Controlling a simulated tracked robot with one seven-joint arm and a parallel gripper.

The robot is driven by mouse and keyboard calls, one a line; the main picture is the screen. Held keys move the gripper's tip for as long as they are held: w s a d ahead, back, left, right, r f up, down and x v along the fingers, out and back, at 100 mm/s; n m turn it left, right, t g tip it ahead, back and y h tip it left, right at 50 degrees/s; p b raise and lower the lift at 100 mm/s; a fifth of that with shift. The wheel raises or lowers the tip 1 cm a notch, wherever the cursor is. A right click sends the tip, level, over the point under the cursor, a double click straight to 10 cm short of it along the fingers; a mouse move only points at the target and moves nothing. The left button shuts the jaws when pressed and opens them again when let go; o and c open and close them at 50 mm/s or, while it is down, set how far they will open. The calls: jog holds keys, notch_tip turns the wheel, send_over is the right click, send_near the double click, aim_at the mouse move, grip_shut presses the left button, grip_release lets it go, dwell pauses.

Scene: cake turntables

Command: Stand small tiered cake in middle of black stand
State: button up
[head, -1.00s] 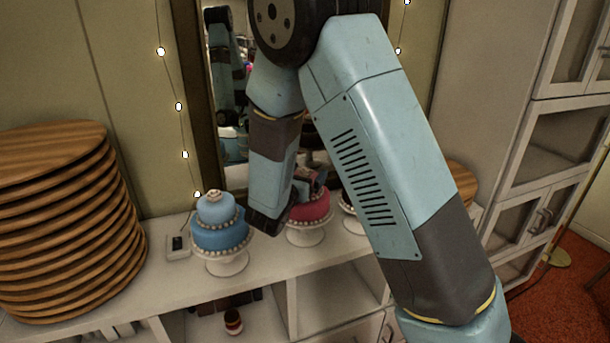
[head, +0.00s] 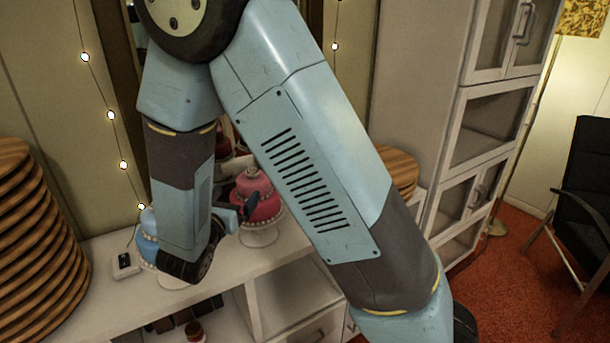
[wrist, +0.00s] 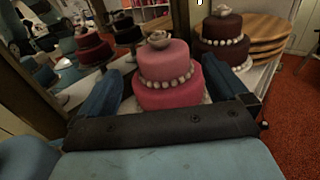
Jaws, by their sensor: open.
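A pink two-tier cake (head: 258,197) with a beaded trim stands on a white footed stand (head: 258,238) on the shelf top. My gripper (head: 237,210) is open beside it in the head view. In the wrist view, the pink cake (wrist: 168,75) appears between the two blue fingers of my gripper (wrist: 162,72). I cannot tell whether they touch it. A blue tiered cake (head: 148,245) is mostly hidden behind my arm. A dark brown tiered cake (wrist: 222,30) is right of the pink one in the wrist view. I cannot make out a black stand.
A tall stack of round wooden boards (head: 35,240) is at the left, and more boards (wrist: 268,38) lie beyond the brown cake. A mirror (wrist: 70,55) behind the shelf repeats the cakes. A white cabinet (head: 480,130) stands at the right, with red carpet beside it.

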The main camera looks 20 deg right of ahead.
jog(key=s+d+r+m+g+h, duration=0.1)
jog(key=s+d+r+m+g, duration=0.3)
jog(key=d, duration=0.3)
jog(key=s+d+r+m+g, duration=0.1)
jog(key=s+d+m+g, duration=0.1)
jog(key=d+m+g, duration=0.4)
jog(key=s+d+r+m+g+h, duration=0.1)
jog(key=s+d+r+m+g, duration=0.15)
jog(key=d+m, duration=0.5)
jog(key=s+d+r+m+t+y, duration=0.2)
jog(key=s+r+m+y, duration=0.8)
jog(key=s+m, duration=0.35)
jog(key=w+d+f+n+g+h, duration=0.2)
jog(key=w+f+n+g+h, duration=0.2)
jog(key=f+n, duration=0.3)
jog(key=n+t+h, duration=0.4)
jog(key=n+t, duration=1.1)
jog(key=n, duration=0.9)
send_near(252, 174)
jog(key=shift+g, duration=0.25)
jog(key=x, duration=0.8)
jog(key=a+f+x, duration=0.1)
jog(key=x, duration=0.3)
jog(key=shift+w+d+f, duration=0.1)
jog(key=shift+w, duration=0.4)
grip_shut()
